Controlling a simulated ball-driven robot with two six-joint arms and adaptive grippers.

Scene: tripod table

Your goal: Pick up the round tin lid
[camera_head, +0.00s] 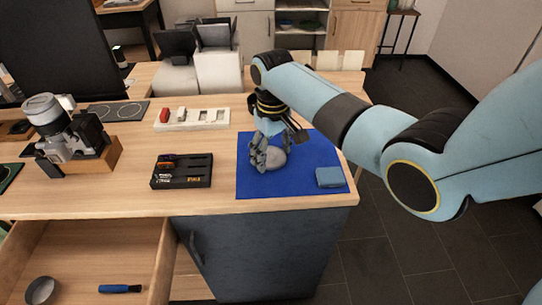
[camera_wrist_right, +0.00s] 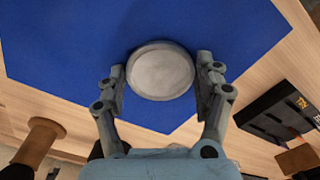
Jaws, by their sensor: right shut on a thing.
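The round tin lid (camera_head: 276,158) is a pale grey disc at the blue mat (camera_head: 301,184) in the head view. In the right wrist view the lid (camera_wrist_right: 160,71) sits between both fingers, with its flat face towards the camera. My right gripper (camera_head: 264,158) reaches down from above and is shut on the lid, a finger at each side; it also shows in the right wrist view (camera_wrist_right: 162,80). I cannot tell whether the lid touches the mat or is slightly above it. My left gripper is not in view.
A black tray (camera_head: 182,171) and a white tray (camera_head: 192,119) stand to the left. A machine (camera_head: 62,131) is further left. An open drawer (camera_head: 85,262) holds a round grey container (camera_head: 41,291).

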